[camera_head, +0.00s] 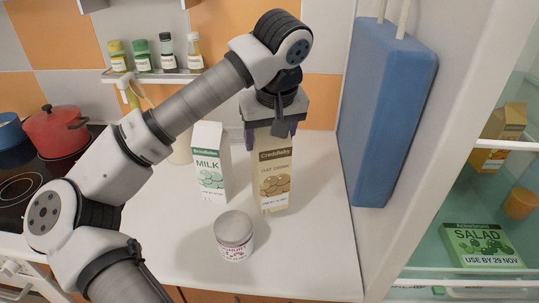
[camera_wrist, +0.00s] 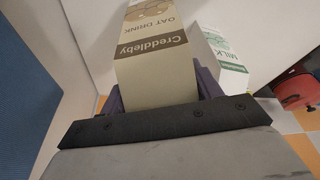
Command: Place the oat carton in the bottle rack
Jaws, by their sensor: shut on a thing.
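The oat carton (camera_head: 273,178) is tan with a brown "Creddleby" band and stands upright at the back of the white counter. My gripper (camera_head: 273,130) is above it, with its fingers shut on the two sides of the carton's top. In the wrist view the oat carton (camera_wrist: 155,62) sits between the purple fingers of my gripper (camera_wrist: 157,95). I cannot tell whether the carton's base touches the counter. An open fridge (camera_head: 480,205) stands at the right. I do not see a bottle rack that I can make out with certainty.
A milk carton (camera_head: 210,165) stands just left of the oat carton. A yogurt jar (camera_head: 234,236) stands in front. A salad box (camera_head: 482,246) lies in the fridge. A red pot (camera_head: 57,131) is on the hob.

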